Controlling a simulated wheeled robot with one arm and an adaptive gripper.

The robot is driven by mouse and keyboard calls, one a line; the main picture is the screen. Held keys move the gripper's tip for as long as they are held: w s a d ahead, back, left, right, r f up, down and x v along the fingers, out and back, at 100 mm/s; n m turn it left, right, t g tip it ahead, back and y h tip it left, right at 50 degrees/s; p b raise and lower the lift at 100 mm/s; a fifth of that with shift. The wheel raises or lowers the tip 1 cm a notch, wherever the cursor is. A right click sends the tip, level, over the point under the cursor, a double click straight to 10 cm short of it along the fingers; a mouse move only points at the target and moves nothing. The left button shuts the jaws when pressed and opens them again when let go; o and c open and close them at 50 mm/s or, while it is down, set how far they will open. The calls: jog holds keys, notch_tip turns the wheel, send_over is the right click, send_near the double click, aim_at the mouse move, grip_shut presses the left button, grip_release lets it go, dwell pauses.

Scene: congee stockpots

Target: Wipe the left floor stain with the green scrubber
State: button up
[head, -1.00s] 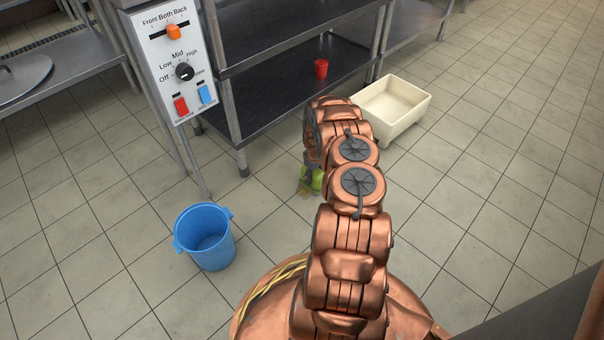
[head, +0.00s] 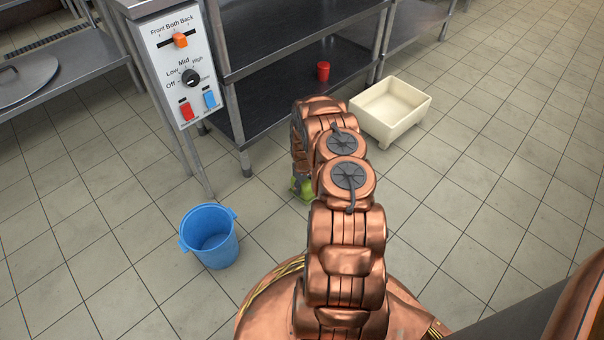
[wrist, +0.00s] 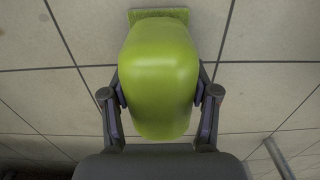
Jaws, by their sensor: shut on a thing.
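The green scrubber (wrist: 158,75) fills the middle of the wrist view, with its bristly edge at the top close to the tiled floor. My gripper (wrist: 160,98) is shut on it, one finger on each side. In the head view the scrubber (head: 303,188) shows only in part, low by the floor left of my arm, which hides the rest. I cannot tell whether it touches the floor. No floor stain is clearly visible now in either view; my arm and the scrubber cover part of the floor there.
A blue bucket (head: 209,236) stands on the floor at left. A cream tub (head: 391,110) stands behind my arm at right. A metal shelf rack (head: 290,92) holds a red cup (head: 323,71). A control panel (head: 179,65) is at upper left. Floor at right is clear.

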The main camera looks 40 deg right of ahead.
jog(key=shift+a, duration=0.55)
jog(key=shift+d+r+p, duration=0.15)
jog(key=shift+r+p, duration=2.5)
jog(key=shift+r, duration=1.35)
